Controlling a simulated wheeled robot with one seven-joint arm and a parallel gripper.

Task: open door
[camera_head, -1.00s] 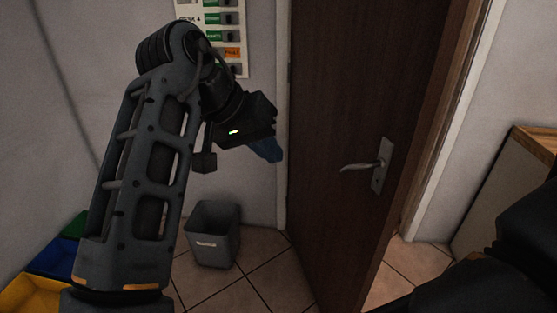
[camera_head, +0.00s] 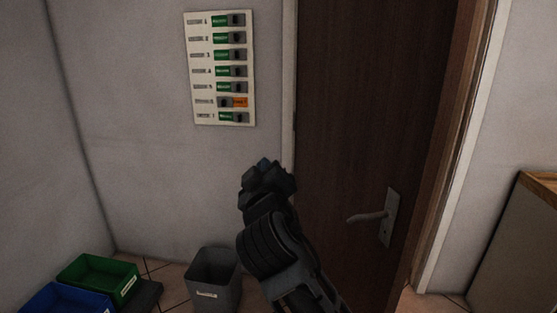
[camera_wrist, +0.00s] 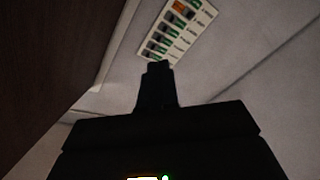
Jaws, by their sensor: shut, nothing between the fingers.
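The dark brown door (camera_head: 360,110) stands at centre right. My gripper (camera_head: 265,164) is shut and empty, left of the door and well apart from the handle. My own wrist partly hides it in the head view. In the wrist view, my gripper (camera_wrist: 158,68) points at the wall, with the dark door (camera_wrist: 45,60) at the left and no handle in sight.
A labelled switch panel (camera_head: 219,68) is on the wall left of the door; it also shows in the wrist view (camera_wrist: 178,30). A grey bin (camera_head: 213,280) stands below. Green (camera_head: 98,280) and blue (camera_head: 55,300) crates are at lower left. A cabinet (camera_head: 520,245) is at right.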

